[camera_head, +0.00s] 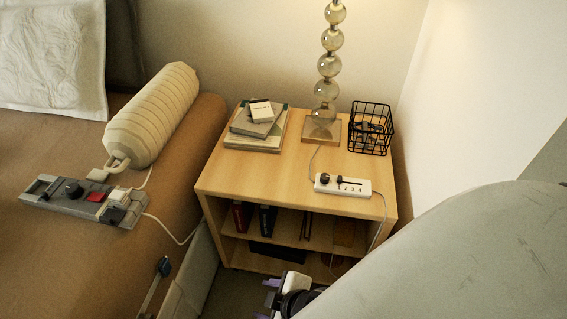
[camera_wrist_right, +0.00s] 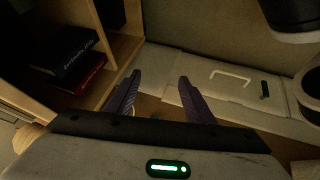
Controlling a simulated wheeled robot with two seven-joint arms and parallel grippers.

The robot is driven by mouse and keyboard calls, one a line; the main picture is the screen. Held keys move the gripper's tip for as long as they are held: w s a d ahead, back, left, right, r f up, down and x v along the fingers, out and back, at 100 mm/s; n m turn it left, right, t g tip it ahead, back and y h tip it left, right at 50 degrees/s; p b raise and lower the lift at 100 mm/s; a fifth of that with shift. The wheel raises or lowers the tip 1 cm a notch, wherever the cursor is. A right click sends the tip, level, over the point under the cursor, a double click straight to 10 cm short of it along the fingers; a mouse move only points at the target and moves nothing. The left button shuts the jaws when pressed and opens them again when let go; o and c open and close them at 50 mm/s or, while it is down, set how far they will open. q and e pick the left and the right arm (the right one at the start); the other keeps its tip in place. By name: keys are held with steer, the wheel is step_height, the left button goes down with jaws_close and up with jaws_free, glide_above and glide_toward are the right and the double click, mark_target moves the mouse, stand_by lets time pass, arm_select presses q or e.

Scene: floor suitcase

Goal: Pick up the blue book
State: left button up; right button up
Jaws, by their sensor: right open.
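A dark blue book (camera_head: 268,220) stands in the upper open compartment of the wooden nightstand, beside a red book (camera_head: 242,214) to its left. In the right wrist view the dark blue book (camera_wrist_right: 68,54), with lettering on its spine, shows at the left, next to the red book (camera_wrist_right: 82,76). My right gripper (camera_head: 267,299) is low in front of the nightstand. Its two purple fingers (camera_wrist_right: 158,80) are spread and empty, apart from the books and outside the compartment. My left gripper is not in view.
The nightstand (camera_head: 290,178) carries stacked books (camera_head: 258,127), a glass-ball lamp (camera_head: 328,66), a black wire basket (camera_head: 371,128) and a white power strip (camera_head: 343,186). A brown bed (camera_head: 60,250) stands at left, with a narrow floor gap between. A cable hangs at the nightstand's right.

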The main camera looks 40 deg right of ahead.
steer(key=w+d+f+n+h+b, duration=0.2)
steer(key=w+d+f+n+h, duration=0.15)
steer(key=w+f+n, duration=0.4)
steer(key=n+t+h+b, duration=0.2)
steer(key=n+h+b, duration=0.2)
steer(key=n+h, duration=0.55)
glide_toward(263, 213)
steer(key=shift+n+y, duration=0.6)
steer(key=shift+n, duration=0.1)
steer(key=x, duration=0.6)
steer(key=shift+s+d, duration=0.15)
steer(key=shift+s, duration=0.1)
steer(key=shift+t, duration=0.3)
steer(key=x, duration=0.1)
steer(key=b+x, duration=0.1)
steer(key=x, duration=0.2)
steer(key=shift+w+d+r+b, duration=0.2)
steer(key=shift+w+d+b, duration=0.05)
steer(key=shift+b, duration=0.1)
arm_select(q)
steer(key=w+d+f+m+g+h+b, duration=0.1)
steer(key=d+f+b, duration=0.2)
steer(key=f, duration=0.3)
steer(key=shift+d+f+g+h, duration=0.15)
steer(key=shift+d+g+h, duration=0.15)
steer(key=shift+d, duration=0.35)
arm_select(e)
steer(key=x, duration=0.5)
steer(key=shift+d+f, duration=0.1)
steer(key=shift+d, duration=0.25)
